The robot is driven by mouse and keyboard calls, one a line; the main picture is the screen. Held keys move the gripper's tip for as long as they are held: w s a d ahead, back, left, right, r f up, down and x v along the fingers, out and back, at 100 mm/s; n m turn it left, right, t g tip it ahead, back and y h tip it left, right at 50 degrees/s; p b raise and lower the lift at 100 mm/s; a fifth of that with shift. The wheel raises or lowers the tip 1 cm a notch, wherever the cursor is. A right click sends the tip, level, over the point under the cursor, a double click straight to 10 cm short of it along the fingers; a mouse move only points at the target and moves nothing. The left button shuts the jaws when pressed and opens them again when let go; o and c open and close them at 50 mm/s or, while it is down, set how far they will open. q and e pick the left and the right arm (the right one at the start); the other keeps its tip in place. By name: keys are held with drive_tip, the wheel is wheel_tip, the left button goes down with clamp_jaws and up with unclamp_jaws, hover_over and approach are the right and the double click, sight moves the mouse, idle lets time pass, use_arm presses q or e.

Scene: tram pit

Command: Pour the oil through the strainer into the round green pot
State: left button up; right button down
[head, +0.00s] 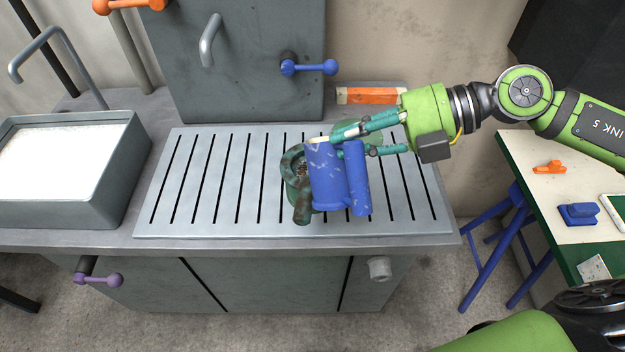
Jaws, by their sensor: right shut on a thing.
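My right gripper (350,140) comes in from the right with teal fingers. It is shut on the blue jug (324,177), at the upper part near its thick handle. The jug looks about upright in front of the round green pot (287,166) and hides much of it. A pale patch shows at the jug's top; I cannot tell whether it is oil. The mottled pot is on the slotted metal drainboard, with a thick brownish-green handle towards the front. Something brownish shows at the pot's opening; I cannot make out the strainer clearly. My left gripper is not in view.
The slotted drainboard (215,190) is clear left of the pot. A grey basin with white contents (133,180) stands at the left. An orange-and-white block (371,96) lies behind. A table (553,201) with small items and a blue stool (490,262) stand at the right.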

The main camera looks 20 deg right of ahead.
wheel_tip(320, 180, up, 7)
drive_tip(key=p, duration=0.6)
drive_tip(key=shift+f, duration=0.15)
drive_tip(key=n+t+y+b, duration=0.1)
drive_tip(key=n+t+b, duration=0.1)
drive_tip(key=b, duration=0.7)
drive_tip(key=n+t+b, duration=0.2)
drive_tip(key=n+b, duration=0.1)
drive_tip(key=b, duration=0.6)
drive_tip(key=shift+n+y, duration=0.3)
drive_tip(key=shift+y, duration=0.1)
idle(0.6)
